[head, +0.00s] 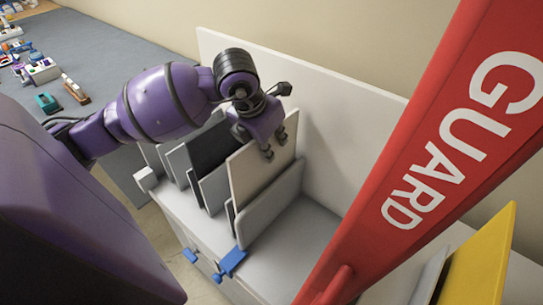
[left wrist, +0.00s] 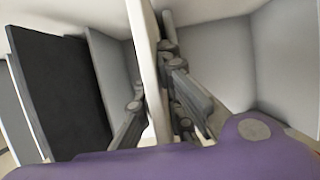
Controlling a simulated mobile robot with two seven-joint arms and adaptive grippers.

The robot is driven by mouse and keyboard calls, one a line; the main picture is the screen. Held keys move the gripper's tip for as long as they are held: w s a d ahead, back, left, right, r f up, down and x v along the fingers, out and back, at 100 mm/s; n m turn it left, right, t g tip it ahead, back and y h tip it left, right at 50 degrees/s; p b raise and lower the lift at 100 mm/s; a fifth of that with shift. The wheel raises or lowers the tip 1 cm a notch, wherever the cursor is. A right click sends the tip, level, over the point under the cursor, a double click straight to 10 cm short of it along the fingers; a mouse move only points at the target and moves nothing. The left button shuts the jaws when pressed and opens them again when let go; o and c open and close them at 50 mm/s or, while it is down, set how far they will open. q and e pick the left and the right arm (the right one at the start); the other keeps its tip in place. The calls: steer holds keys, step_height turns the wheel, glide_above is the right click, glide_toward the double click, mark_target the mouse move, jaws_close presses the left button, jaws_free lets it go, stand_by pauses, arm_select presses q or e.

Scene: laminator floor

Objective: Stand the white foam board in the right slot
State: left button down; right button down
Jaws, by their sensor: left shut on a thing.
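The white foam board (head: 255,172), off-white and upright, stands at the right end of the row of boards in the rack. My left gripper (head: 274,146) is shut on its upper edge, with the fingers on either side. The left wrist view shows the board (left wrist: 146,62) edge-on between the fingers. A low grey divider (head: 272,203) stands just right of the board and hides part of its lower right side. I cannot tell whether its bottom edge touches the slot floor. My right gripper is not in view.
A dark board (head: 209,146) and several grey and white panels stand left of the board. A large red guard (head: 430,150) slants across the right side. A yellow board (head: 480,258) stands at lower right. Blue clamps (head: 232,262) sit on the front edge. The bay right of the divider looks empty.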

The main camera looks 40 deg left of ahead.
arm_select(q)
steer(key=shift+f, duration=2.15)
steer(key=c, duration=1.9)
jaws_free()
steer(key=v, duration=1.2)
